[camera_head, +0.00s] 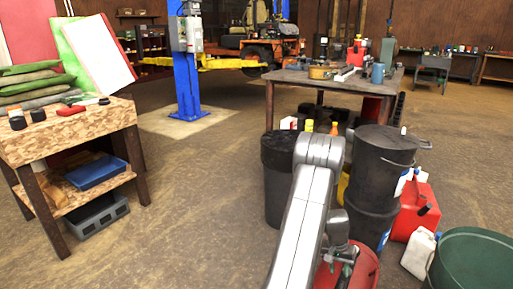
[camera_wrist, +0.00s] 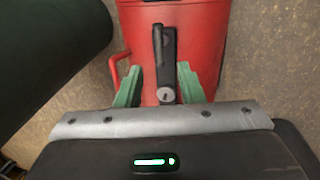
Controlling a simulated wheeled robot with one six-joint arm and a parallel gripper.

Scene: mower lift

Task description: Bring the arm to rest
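My arm (camera_head: 303,215) reaches down and forward at the lower middle of the head view. My gripper (camera_wrist: 159,68) is open in the wrist view, its two green fingers well apart with nothing clamped between them. Beyond the fingers is a red container (camera_wrist: 205,30) with a black strip-like part and a small grey round piece between the fingers. Red surface shows between each finger and the black part. In the head view a red container (camera_head: 368,266) shows under my gripper, partly hidden by the arm.
Black buckets (camera_head: 382,150) are stacked right of my arm, with a dark bin (camera_head: 278,180) behind it. A red can (camera_head: 412,208), a white jug (camera_head: 417,256) and a green tub (camera_head: 470,262) stand at the right. A wooden workbench (camera_head: 75,135) stands left; floor between is clear.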

